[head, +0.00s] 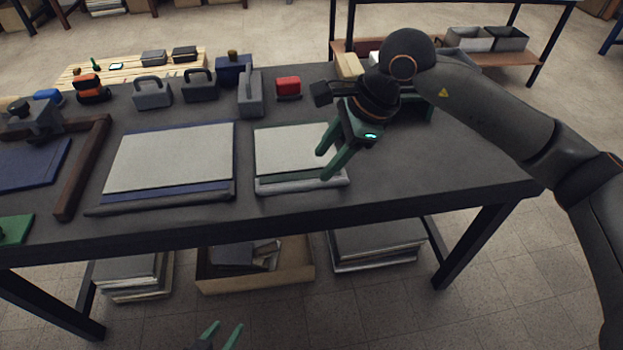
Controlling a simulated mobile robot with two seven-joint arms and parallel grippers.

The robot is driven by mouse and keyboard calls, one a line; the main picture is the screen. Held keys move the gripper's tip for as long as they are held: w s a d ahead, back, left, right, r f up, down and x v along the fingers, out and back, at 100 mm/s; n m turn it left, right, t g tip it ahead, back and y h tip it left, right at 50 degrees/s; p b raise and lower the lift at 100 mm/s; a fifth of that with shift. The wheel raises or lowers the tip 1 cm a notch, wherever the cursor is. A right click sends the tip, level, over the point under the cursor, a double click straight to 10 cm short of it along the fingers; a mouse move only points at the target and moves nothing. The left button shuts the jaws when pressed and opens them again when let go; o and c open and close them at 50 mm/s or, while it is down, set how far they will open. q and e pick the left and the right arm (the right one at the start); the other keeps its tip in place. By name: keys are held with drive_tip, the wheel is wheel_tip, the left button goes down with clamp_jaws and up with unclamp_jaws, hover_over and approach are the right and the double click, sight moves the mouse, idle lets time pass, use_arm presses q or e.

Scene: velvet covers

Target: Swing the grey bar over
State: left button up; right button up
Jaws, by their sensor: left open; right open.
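A light grey bar (290,186) lies along the front edge of the right-hand board, which has a pale sheet (285,148) on it. A dark strip shows between the sheet and the bar. My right gripper (322,166) has green fingers, open, over the right end of this bar and board. I cannot tell whether a finger touches the bar. A darker grey bar (160,203) lies along the front of the larger left-hand board, below its pale sheet (172,158) and blue border. My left gripper (225,333) is open and empty at the bottom edge, in front of the table; only its fingertips show.
Grey handled blocks (152,95), a taller grey handled piece (250,95) and a red block (288,87) stand along the back. A brown frame (83,165) and a blue panel (35,165) lie at left. The table (440,165) is clear at right.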

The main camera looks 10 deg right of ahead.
sight(306, 185)
drive_tip(key=x, duration=0.7)
drive_tip(key=shift+a+f, duration=0.1)
drive_tip(key=shift+f, duration=0.15)
drive_tip(key=shift+c, duration=0.4)
clamp_jaws()
idle(0.7)
